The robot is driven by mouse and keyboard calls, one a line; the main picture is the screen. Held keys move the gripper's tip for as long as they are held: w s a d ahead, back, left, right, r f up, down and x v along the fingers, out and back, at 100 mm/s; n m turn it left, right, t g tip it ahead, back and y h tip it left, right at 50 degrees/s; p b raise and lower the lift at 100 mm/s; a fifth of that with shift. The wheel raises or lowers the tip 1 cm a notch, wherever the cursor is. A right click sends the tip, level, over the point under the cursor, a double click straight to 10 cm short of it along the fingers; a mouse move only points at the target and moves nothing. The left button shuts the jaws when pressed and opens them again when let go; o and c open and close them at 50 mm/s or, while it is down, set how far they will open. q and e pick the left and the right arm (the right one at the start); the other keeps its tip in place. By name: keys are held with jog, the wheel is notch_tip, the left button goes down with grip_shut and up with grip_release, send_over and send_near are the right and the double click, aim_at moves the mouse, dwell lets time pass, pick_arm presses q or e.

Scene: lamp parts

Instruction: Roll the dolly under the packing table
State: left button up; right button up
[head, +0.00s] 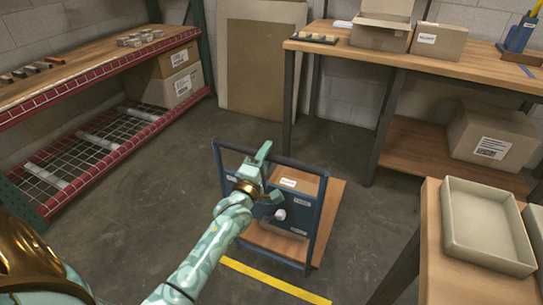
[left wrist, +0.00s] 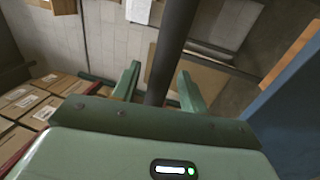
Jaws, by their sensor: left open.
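The dolly (head: 322,222) has a blue upright frame with a top rail and a wooden deck. It stands on the floor in the middle of the head view, in front of the packing table (head: 455,65) at the back right. My left gripper (head: 268,175) is at the dolly's top rail, with its jaws open. In the left wrist view, a dark bar (left wrist: 172,55) passes between the open fingers of my left gripper (left wrist: 158,85). I cannot tell whether they touch it. My arm and gripper hide part of the dolly's frame. My right gripper is not in view.
Floor shows under the left part of the packing table; a carton (head: 492,135) sits on its lower shelf at right. A side table with a tray (head: 487,255) stands at front right. A red-edged rack (head: 120,62) is at left. Yellow tape (head: 275,281) crosses the floor.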

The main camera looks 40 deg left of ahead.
pick_arm(q)
jog(key=shift+x, duration=0.9)
grip_shut()
